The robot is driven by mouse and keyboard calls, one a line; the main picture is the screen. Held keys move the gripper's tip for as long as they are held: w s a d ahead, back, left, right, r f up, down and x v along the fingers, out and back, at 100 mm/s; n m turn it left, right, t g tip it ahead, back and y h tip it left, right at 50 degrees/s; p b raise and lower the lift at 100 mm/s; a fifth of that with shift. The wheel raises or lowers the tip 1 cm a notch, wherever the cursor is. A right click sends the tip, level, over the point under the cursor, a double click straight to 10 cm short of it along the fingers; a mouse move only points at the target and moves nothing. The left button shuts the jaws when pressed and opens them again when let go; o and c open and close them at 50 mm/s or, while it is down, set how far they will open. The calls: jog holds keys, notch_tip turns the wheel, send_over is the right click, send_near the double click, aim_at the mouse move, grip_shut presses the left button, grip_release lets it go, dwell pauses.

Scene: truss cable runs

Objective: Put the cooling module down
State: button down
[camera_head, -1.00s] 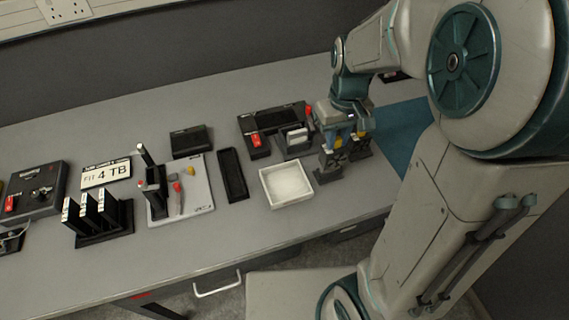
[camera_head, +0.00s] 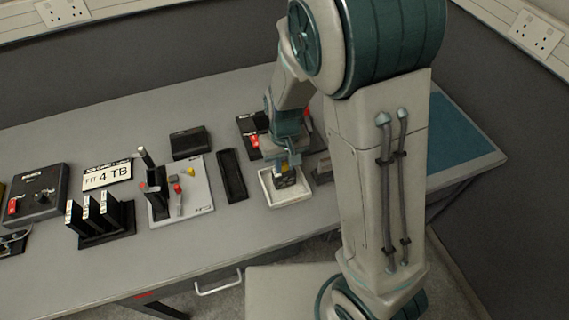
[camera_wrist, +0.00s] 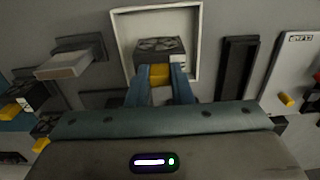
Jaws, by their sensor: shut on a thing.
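The cooling module (camera_wrist: 158,48) is a dark block with a fan grille on top. My gripper (camera_wrist: 160,82) is shut on it by a yellow part between the blue fingers. In the head view my gripper (camera_head: 282,168) holds the module (camera_head: 285,180) at the white square tray (camera_head: 272,202). The module appears over or inside the tray; I cannot tell whether it touches the floor of it. The white tray also surrounds it in the wrist view (camera_wrist: 198,30).
A narrow black tray (camera_head: 232,175) lies left of the white tray. A light board (camera_head: 200,200) with tools, a rack of drives (camera_head: 100,218) and a "FIT 4 TB" sign (camera_head: 107,174) stand further left. A blue mat (camera_head: 460,130) covers the right end.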

jog(key=shift+f, duration=0.7)
jog(key=shift+f, duration=0.35)
jog(key=c, duration=1.3)
grip_release()
